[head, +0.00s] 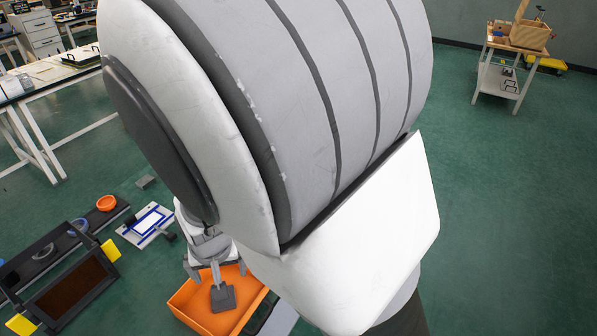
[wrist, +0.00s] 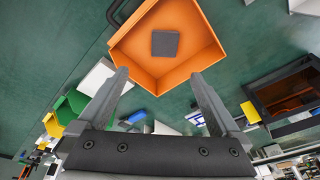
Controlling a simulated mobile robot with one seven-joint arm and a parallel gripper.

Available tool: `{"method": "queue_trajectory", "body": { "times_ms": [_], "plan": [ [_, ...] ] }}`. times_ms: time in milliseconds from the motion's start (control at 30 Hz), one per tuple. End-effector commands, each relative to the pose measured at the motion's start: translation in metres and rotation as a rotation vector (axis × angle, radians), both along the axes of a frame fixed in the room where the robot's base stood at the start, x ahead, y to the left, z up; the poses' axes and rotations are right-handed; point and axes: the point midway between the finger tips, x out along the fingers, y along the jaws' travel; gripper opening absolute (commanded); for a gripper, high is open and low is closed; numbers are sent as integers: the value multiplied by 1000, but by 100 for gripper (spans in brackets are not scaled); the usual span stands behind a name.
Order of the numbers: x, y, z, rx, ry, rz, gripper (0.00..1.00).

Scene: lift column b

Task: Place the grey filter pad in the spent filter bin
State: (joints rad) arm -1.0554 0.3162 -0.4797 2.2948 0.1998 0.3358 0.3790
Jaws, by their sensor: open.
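The grey filter pad (wrist: 165,43) is a flat dark square. In the wrist view it shows inside the orange bin (wrist: 133,52), away from the walls and beyond my fingertips. I take this open-topped bin as the spent filter bin. In the head view the pad (head: 223,298) appears within the outline of the bin (head: 188,302). My gripper (wrist: 158,78) is open, with a wide empty gap between its fingers, and does not touch the pad. In the head view my gripper (head: 215,268) is above the bin, partly hidden by my arm.
A dark framed tray with yellow end pieces (head: 70,292) lies left of the bin. A white bench (head: 60,85) stands at the back left. Green floor is open on the right.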

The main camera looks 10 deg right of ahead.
Motion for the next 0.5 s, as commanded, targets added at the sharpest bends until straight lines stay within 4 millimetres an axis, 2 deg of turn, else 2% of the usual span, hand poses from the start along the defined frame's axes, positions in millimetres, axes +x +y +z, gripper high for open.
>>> {"method": "queue_trajectory", "body": {
  "times_ms": [33,267,500],
  "plan": [
    [3,-11,18,32,4,-15,100],
    [-4,-66,88,124,-9,-25,100],
    [-29,-130,152,137,-95,-25,100]
  ]
}}
